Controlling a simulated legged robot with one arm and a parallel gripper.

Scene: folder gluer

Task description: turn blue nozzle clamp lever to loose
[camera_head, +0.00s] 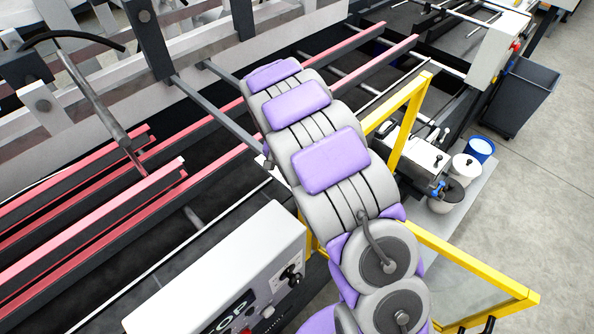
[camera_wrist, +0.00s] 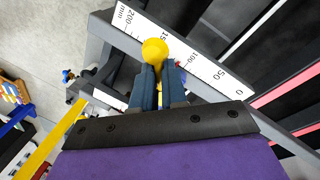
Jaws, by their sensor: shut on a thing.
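My gripper (camera_wrist: 160,68) shows in the wrist view, with its two dark blue-grey fingers closed around a yellow ball knob (camera_wrist: 154,50). The ball stands out beyond the fingertips, and whatever lies below it between the fingers is mostly hidden. A small blue part (camera_head: 438,189), possibly the nozzle clamp lever, sits by the glue pots at the right in the head view. Its setting is too small to read. In the head view my arm hides the gripper and the knob.
A white millimetre scale (camera_wrist: 205,68) on a grey bar runs just behind the knob. Red-topped rails (camera_head: 90,225) and a yellow guard frame (camera_head: 470,262) flank my arm. A white control box (camera_head: 225,275) stands in front. Glue pots (camera_head: 465,167) and a dark bin (camera_head: 520,95) are at the right.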

